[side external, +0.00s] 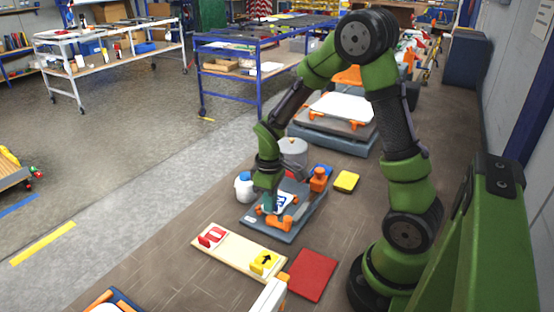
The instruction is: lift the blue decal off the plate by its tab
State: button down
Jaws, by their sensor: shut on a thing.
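The blue decal (281,199), blue with white, shows just right of my gripper (270,209) in the side view. My gripper points down over the grey plate (286,236) and is shut on the decal at its left side. The fingertips and the tab are too small to make out. The decal looks tilted; I cannot tell how much of it still touches the plate. Orange clamps (285,223) sit on the plate's near part.
A pale board (238,249) with a red sign (212,236) and a yellow arrow sign (263,262) lies in front. A red pad (311,275), yellow pad (346,181), white bottle (244,187) and grey pot (293,155) surround the plate. An orange-handled tool (319,179) stands at its right.

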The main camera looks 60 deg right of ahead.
notch_tip(320, 180, up, 14)
jog(key=shift+f, duration=0.25)
dwell(0.7)
